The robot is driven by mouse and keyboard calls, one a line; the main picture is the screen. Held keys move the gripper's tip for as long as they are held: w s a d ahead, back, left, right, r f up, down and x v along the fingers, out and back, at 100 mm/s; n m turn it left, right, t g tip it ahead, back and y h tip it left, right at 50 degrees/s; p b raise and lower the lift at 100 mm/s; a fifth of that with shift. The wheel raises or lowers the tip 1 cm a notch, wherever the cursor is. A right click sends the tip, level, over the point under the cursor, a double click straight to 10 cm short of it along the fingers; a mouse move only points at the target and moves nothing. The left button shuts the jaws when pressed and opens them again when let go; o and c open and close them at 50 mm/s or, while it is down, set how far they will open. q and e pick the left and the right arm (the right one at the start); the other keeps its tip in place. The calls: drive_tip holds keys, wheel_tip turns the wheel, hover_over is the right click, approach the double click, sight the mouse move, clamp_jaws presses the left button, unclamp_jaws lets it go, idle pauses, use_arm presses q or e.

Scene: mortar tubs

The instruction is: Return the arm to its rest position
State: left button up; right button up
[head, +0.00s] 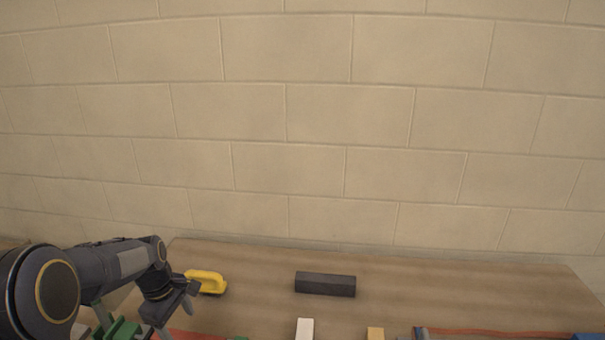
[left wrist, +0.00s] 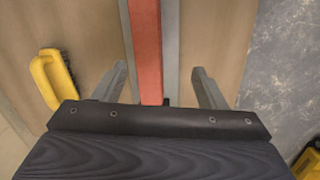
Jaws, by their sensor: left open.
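My left arm comes in from the left in the head view, bent over the left end of the table. My left gripper (head: 174,308) points down near the front left of the table. In the left wrist view the gripper (left wrist: 163,86) has its two grey fingers spread apart. A long red strip with grey edges (left wrist: 146,45) runs between the fingers in that picture. I cannot tell how far below them it lies, but no finger visibly touches it. My right gripper is not in view.
The wooden table (head: 440,285) holds a yellow-handled brush (head: 208,281), a dark block (head: 325,284), a white block (head: 305,329) and a tan block (head: 375,333). Green parts (head: 124,330) show near my left arm. A block wall (head: 320,120) stands behind. The table's back right is clear.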

use_arm(q)
drive_tip(key=s+d+r+m+t+h, duration=0.1)
drive_tip(key=s+d+r+m, duration=0.2)
drive_tip(key=s+r, duration=0.3)
drive_tip(key=s+d+r+m+t+h, duration=0.2)
drive_tip(key=s+r+m, duration=0.2)
drive_tip(key=s, duration=0.4)
drive_tip(key=s+d+m+t, duration=0.1)
drive_tip(key=s+d+m, duration=0.1)
drive_tip(key=s, duration=0.4)
drive_tip(key=s+d+m, duration=0.3)
drive_tip(key=s+m, duration=0.2)
drive_tip(key=s, duration=0.1)
drive_tip(key=shift+d+f+t, duration=0.35)
drive_tip(key=shift+t, duration=0.05)
